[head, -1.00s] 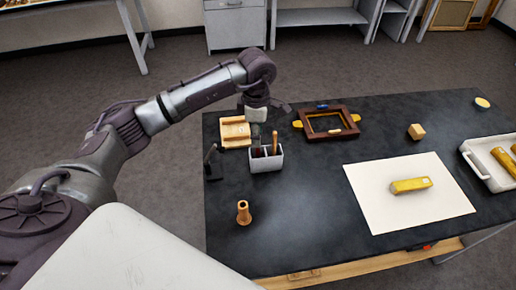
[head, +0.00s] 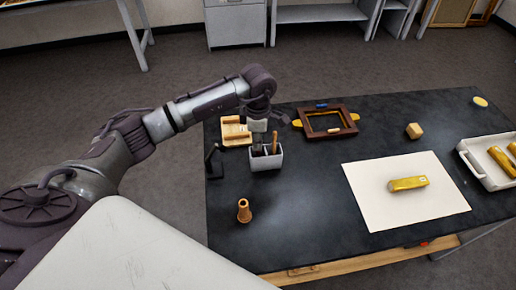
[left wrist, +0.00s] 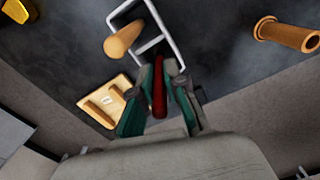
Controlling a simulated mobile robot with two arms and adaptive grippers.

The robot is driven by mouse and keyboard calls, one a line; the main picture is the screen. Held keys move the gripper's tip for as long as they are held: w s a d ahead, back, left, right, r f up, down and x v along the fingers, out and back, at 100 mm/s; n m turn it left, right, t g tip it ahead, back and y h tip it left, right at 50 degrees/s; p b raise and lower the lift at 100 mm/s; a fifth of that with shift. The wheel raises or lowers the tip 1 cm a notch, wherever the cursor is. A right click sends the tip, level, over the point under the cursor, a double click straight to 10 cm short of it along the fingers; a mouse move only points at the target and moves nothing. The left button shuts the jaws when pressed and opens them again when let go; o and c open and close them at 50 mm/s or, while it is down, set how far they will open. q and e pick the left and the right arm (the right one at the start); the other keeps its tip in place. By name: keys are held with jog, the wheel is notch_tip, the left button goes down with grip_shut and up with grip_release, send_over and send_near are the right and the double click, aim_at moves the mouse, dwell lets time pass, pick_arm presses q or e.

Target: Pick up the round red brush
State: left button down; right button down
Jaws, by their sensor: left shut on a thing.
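The red brush (left wrist: 158,90) shows in the left wrist view as a slim red shape between the two teal-padded fingers of my left gripper (left wrist: 160,98). The gripper is shut on it. In the head view my left gripper (head: 258,142) points down over the left part of a grey divided holder (head: 266,163), which also shows in the left wrist view (left wrist: 176,38). The fingers hide most of the brush in the head view. I cannot tell whether its lower end is inside the holder. A wooden handle (head: 275,141) stands in the holder's other compartment, beside the gripper.
A wooden block tray (head: 236,132) and a dark stand (head: 213,160) are left of the holder. A brown frame (head: 327,123) is to its right. An orange spool-like piece (head: 244,211) stands in front. White paper (head: 430,210) bears a yellow block (head: 408,184). A white tray (head: 482,172) is far right.

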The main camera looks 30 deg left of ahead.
pick_arm(q)
notch_tip(320, 180, up, 9)
jog(key=b, duration=0.3)
jog(key=shift+r, duration=0.5)
dwell(2.1)
